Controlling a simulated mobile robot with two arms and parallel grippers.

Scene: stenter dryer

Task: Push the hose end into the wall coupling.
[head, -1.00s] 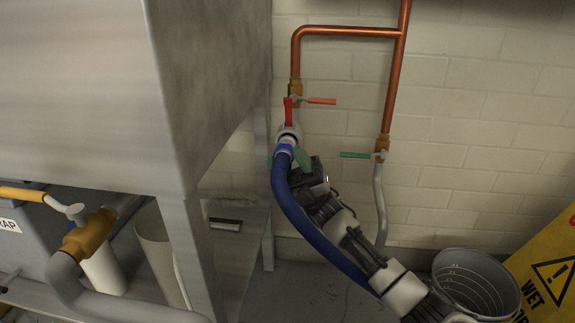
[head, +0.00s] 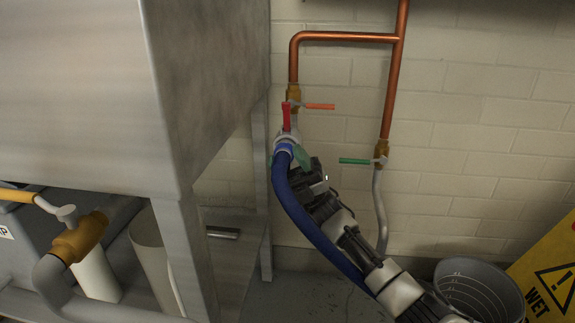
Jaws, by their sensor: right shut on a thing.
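The blue hose (head: 308,222) runs from the lower right up to its end (head: 285,149), which is at the wall coupling (head: 288,137) below the red lever. The end and the coupling overlap in view, so I cannot tell how deep the hose end sits. My right gripper (head: 298,163) comes up from the lower right and is shut on the hose just below its end. My left gripper is not in view.
A steel cabinet (head: 205,90) stands close on the left. Copper pipes (head: 391,85) with orange (head: 319,106) and green (head: 354,161) valve levers run on the wall. A grey bucket (head: 480,285) and a yellow wet-floor sign (head: 549,270) stand at the lower right.

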